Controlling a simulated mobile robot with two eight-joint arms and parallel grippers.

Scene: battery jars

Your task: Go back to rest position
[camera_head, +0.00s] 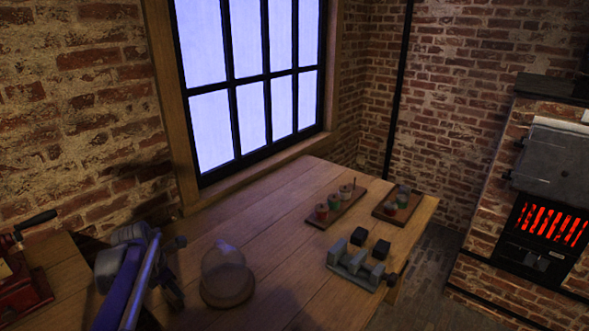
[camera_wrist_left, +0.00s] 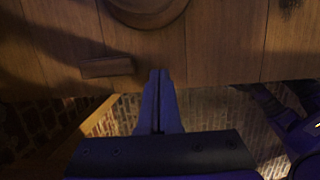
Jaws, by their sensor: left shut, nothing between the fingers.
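My left gripper (camera_wrist_left: 158,74) is shut and empty in the left wrist view, its two blue fingers together near the edge of the wooden table (camera_wrist_left: 225,50). In the head view my left arm comes in at the lower left, beside the table; its fingertips are hard to make out there. A glass dome on a round wooden base (camera_head: 228,289) stands on the table to its right, apart from it. The base also shows at the top of the left wrist view (camera_wrist_left: 146,14). My right gripper is not seen in either view.
A small wooden block (camera_wrist_left: 107,67) lies near the table edge. A grey holder (camera_head: 354,268) and two dark blocks (camera_head: 369,244) are at the right. A red crank box (camera_head: 22,285) is at the far left.

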